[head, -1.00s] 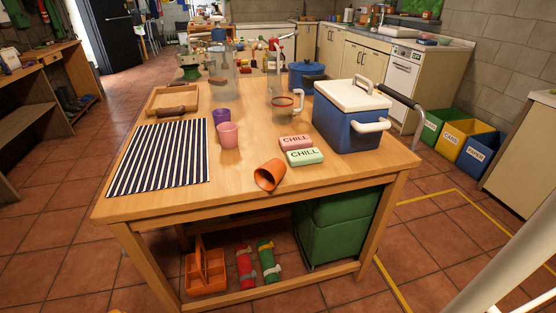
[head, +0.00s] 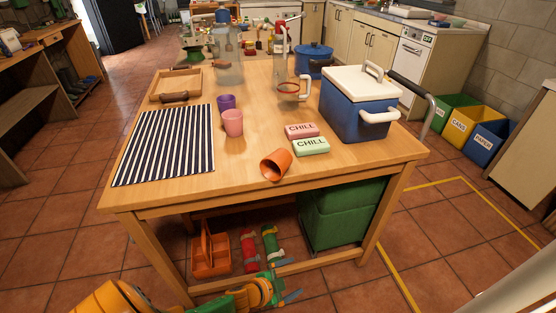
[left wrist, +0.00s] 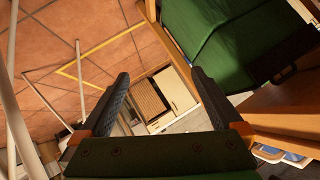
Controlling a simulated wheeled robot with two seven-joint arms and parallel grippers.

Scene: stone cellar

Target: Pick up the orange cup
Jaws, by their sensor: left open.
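The orange cup (head: 276,165) lies on its side near the front edge of the wooden table (head: 250,185), its open mouth facing the lower left. My left gripper (head: 288,285) is low in front of the table, below the tabletop and well under the cup. Its two fingers (left wrist: 160,95) stand wide apart and empty in the left wrist view, where the cup does not show. My right gripper is not in view.
A pink cup (head: 233,123), a purple cup (head: 226,102), a striped mat (head: 167,143) and two CHILL blocks (head: 310,147) share the tabletop. A blue cooler (head: 352,112) stands at the right. Green bins (head: 335,215) are under the table.

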